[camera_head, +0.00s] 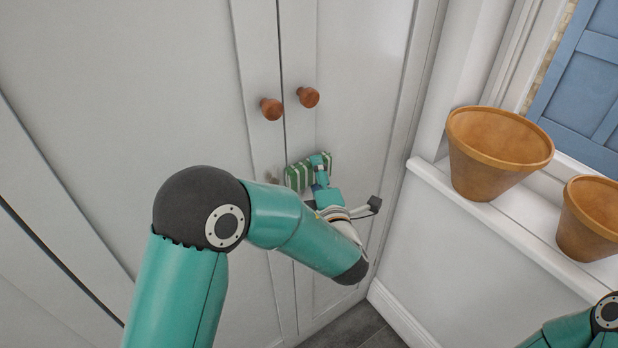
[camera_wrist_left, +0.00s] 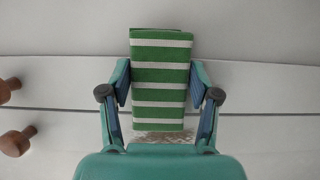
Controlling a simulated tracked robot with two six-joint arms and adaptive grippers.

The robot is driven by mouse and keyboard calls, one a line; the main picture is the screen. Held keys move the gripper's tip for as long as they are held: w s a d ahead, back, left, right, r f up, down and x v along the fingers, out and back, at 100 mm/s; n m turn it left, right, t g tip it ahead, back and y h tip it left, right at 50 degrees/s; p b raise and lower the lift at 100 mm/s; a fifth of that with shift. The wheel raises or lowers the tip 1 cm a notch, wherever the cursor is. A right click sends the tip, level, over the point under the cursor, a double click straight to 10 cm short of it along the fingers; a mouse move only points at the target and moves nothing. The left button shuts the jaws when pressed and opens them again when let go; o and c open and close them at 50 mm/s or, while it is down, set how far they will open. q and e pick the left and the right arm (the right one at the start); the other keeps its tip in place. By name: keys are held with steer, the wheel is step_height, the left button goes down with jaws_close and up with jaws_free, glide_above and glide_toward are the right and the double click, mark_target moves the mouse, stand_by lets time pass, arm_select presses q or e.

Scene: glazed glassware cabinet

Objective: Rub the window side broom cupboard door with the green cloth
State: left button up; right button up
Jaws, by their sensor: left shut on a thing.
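The broom cupboard has two pale grey doors, both shut, each with a round wooden knob. The window side door (camera_head: 358,75) is the right one. My left gripper (camera_head: 318,172) is at this door, below the knobs, close to the seam between the doors. It is shut on the green cloth (camera_head: 298,176), a folded pad with white stripes. The wrist view shows the cloth (camera_wrist_left: 160,70) between both fingers, in front of the door. I cannot tell whether the cloth touches the door. My right gripper is out of view.
The knobs (camera_head: 308,97) (camera_head: 271,108) stick out above the cloth. A brownish patch (camera_wrist_left: 157,138) shows beside the cloth in the wrist view. Two terracotta pots (camera_head: 495,160) (camera_head: 590,222) stand on the window sill (camera_head: 440,185) at the right.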

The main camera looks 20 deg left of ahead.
arm_select(q)
steer(key=shift+w+d, duration=0.35)
steer(key=shift+w, duration=0.15)
steer(key=shift+d, duration=0.1)
steer(key=shift+s+d, duration=0.95)
steer(key=shift+d, duration=0.2)
steer(key=shift+s+d, duration=0.9)
steer(key=shift+d, duration=0.2)
steer(key=shift+d, duration=0.1)
steer(key=shift+s+d+p, duration=0.4)
steer(key=shift+s+d, duration=0.5)
steer(key=shift+d, duration=0.2)
steer(key=shift+a, duration=0.1)
